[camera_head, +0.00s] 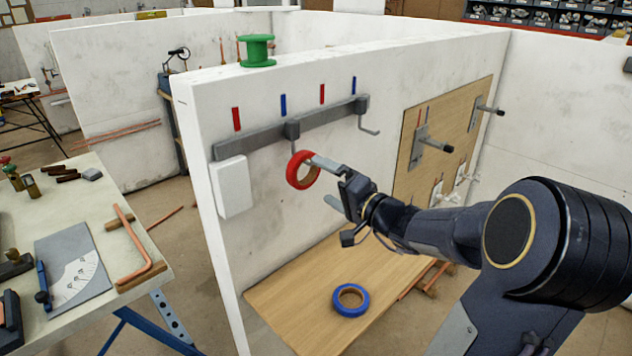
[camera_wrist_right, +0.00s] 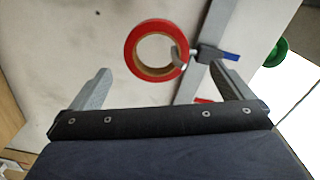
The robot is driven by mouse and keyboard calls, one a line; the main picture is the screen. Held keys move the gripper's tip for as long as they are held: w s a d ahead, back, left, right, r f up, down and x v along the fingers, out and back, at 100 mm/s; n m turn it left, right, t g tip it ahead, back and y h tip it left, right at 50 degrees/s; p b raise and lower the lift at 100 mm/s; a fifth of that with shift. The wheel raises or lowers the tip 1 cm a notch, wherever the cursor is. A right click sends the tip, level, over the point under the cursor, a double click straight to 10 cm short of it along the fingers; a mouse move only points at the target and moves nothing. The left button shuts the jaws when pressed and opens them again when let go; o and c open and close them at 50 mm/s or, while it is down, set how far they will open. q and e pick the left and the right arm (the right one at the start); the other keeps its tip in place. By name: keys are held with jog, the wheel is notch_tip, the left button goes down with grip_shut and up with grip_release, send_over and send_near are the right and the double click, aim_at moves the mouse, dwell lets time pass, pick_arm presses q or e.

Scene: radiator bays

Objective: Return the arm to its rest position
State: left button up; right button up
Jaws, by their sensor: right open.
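A red tape ring (camera_head: 292,172) hangs at the left hook of the grey rail (camera_head: 250,143) on the white partition wall. In the right wrist view the red ring (camera_wrist_right: 132,48) has a hook tip through its hole. My right gripper (camera_head: 319,178) is open beside the ring, its upper finger overlapping the ring's edge in the head view. In the wrist view the ring appears beyond the two spread fingers (camera_wrist_right: 162,72), with nothing held between them. My left gripper is not in view.
A blue tape ring (camera_head: 341,304) lies on the wooden board (camera_head: 290,300) below. The rail's right hook (camera_head: 369,131) is empty. A green spool (camera_head: 257,50) stands on the wall top.

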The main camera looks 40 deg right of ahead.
jog(key=shift+s, duration=0.7)
jog(key=s+a+f+n+g+y, duration=0.1)
jog(key=s+a+n+g+y, duration=0.3)
jog(key=a, duration=0.6)
jog(key=s+a+f+n+g+y, duration=0.25)
jog(key=s+a+n, duration=0.2)
jog(key=a, duration=0.65)
jog(key=s+a+f+n+g+h, duration=0.1)
jog(key=s+f+n+g+h, duration=0.2)
jog(key=s, duration=0.9)
jog(key=shift+s+a+f+g+h, duration=0.2)
jog(key=shift+f+g+h, duration=0.45)
jog(key=shift+f+g, duration=1.45)
jog(key=shift+f+t, duration=0.6)
jog(key=shift+t, duration=0.05)
